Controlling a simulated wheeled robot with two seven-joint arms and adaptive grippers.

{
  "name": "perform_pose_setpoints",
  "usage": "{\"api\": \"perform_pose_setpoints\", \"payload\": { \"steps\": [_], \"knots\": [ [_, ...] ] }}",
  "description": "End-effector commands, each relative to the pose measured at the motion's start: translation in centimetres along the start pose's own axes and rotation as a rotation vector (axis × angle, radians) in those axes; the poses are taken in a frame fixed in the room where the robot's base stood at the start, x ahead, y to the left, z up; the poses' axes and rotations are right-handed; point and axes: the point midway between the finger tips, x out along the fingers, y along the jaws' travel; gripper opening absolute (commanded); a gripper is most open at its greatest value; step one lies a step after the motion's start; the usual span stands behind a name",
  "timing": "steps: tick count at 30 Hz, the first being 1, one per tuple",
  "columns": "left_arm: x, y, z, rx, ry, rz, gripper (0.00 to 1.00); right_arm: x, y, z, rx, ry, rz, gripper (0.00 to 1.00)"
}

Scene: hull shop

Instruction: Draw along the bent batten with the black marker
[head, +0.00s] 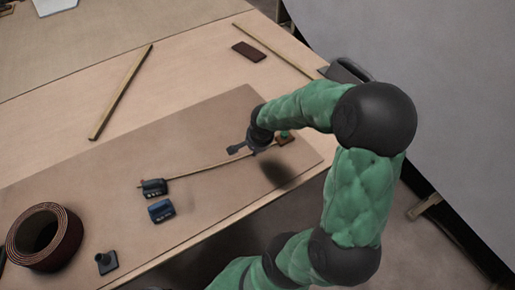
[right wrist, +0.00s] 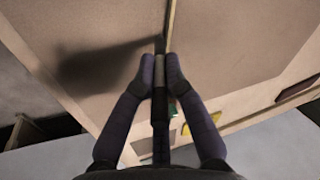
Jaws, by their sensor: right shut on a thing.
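The bent batten (head: 205,168) is a thin tan strip curving across the brown sheet (head: 100,190). Its left end is at a dark block (head: 153,187), and its right end runs under my right gripper. In the right wrist view the batten (right wrist: 170,22) runs up from between the fingers. My right gripper (right wrist: 160,68) is shut on the black marker (right wrist: 160,105), a dark stick with a grey band. The marker's tip is close beside the batten; I cannot tell whether it touches the sheet. No drawn line is clear. My left gripper is not in view.
A green-topped piece (head: 285,136) is just right of my gripper. A dark coil (head: 45,238) and a small black stand (head: 106,262) are at lower left. A wooden strip (head: 120,92) and brown block (head: 249,51) lie beyond.

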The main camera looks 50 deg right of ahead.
Motion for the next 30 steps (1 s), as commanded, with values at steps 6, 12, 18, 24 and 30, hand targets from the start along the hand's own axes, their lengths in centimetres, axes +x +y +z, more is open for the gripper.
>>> {"api": "perform_pose_setpoints", "payload": {
  "steps": [6, 12, 18, 24, 30],
  "knots": [
    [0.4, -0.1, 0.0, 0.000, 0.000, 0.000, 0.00, 0.1, -0.3, 0.4, -0.001, 0.000, -0.001, 0.00],
    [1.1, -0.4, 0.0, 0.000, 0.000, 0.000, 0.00, 0.1, -0.7, 0.9, -0.001, 0.000, -0.001, 0.00],
    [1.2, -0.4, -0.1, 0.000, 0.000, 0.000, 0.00, 0.0, -0.8, 1.1, 0.000, -0.001, 0.000, 0.00],
    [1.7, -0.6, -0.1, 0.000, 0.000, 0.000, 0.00, 0.1, -1.1, 1.5, -0.001, 0.000, -0.001, 0.00],
    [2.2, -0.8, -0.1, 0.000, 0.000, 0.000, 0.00, 0.1, -1.5, 2.0, -0.001, 0.000, -0.001, 0.00]
  ]
}}
